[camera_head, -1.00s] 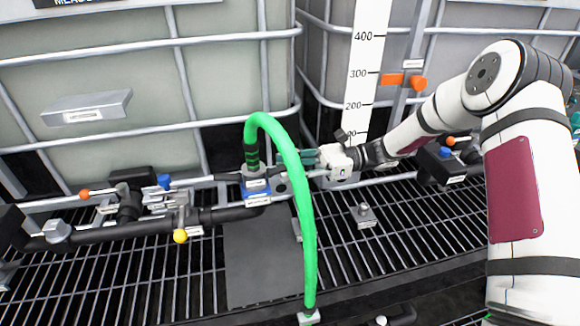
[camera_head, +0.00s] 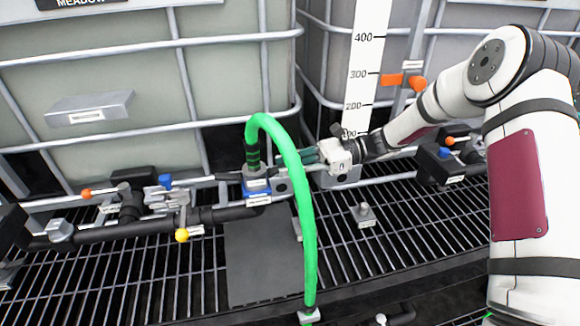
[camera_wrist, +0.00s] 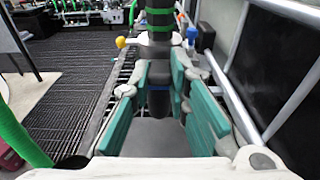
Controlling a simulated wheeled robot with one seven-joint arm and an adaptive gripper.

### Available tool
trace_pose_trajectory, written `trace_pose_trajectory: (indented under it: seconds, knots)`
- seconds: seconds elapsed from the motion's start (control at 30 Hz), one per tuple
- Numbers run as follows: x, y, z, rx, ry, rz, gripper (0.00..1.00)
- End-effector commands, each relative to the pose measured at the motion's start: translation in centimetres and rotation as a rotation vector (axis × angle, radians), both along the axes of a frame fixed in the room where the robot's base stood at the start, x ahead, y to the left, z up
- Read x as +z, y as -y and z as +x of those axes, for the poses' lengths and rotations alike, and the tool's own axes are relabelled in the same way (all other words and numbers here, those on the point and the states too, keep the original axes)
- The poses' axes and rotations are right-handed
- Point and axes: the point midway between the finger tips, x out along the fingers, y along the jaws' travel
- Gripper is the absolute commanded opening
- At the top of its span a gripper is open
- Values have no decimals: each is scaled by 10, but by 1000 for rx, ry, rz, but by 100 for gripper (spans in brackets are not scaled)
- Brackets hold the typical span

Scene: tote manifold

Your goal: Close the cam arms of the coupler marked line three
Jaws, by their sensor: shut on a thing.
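The coupler (camera_head: 256,185) stands upright on a blue-labelled base on the pipe, with a green hose (camera_head: 300,200) arching from its top. The label text is too small to read. In the wrist view the dark coupler body (camera_wrist: 158,75) with green bands rises between my teal finger pads. My gripper (camera_head: 300,157) reaches in from the right at coupler height; in the wrist view the gripper (camera_wrist: 160,110) has one pad on each side of the coupler and is shut on it. The cam arms are mostly hidden by the fingers and hose.
Caged tanks (camera_head: 130,60) stand close behind the pipe. A valve with a yellow knob (camera_head: 182,235) and one with an orange knob (camera_head: 86,193) sit left. A grey block (camera_head: 363,214) rests on the grating at right. The front grating is mostly open.

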Motion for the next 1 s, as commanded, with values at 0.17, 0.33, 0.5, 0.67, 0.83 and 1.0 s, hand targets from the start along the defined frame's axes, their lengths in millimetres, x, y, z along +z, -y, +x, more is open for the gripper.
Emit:
trace_pose_trajectory:
  seconds: [0.17, 0.33, 0.5, 0.67, 0.83, 1.0]
  knots:
    - [10, -3, -2, 1, 43, -132, 0]
    - [17, -7, -3, 2, 87, -285, 0]
    - [24, -11, -5, 4, 132, -440, 0]
    - [29, -16, -5, 2, 172, -579, 0]
    - [32, -21, -7, 4, 206, -708, 0]
    - [34, -25, -8, 3, 233, -807, 0]
